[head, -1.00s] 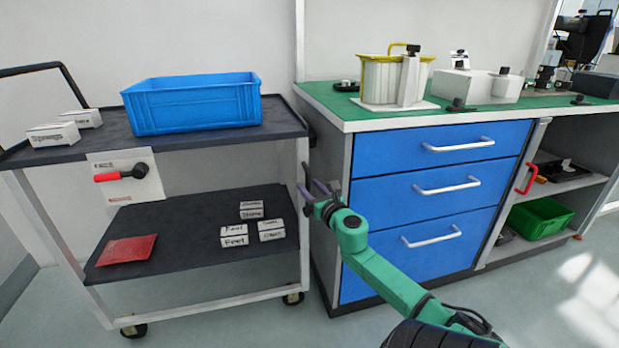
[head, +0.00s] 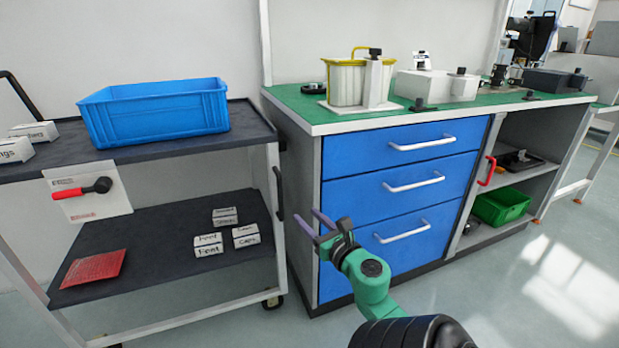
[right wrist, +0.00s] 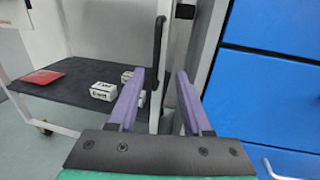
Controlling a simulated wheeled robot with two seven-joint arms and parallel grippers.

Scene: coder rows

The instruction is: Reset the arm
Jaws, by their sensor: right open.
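My right gripper (head: 318,220) is open and empty in the head view. It is in front of the gap between the cart and the blue drawer cabinet, level with the lower drawers. Its green arm comes in from the bottom. In the right wrist view the two purple fingers (right wrist: 158,85) stand apart with nothing between them. The cart's dark handle and the cabinet's edge show beyond them. My left gripper is not in view.
A cart holds a blue bin (head: 155,112) on top, with small white boxes (head: 225,232) and a red packet (head: 92,268) on its lower shelf. The blue drawers (head: 400,190) have white handles. A green bin (head: 502,206) sits in the right shelf. Open floor lies to the right.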

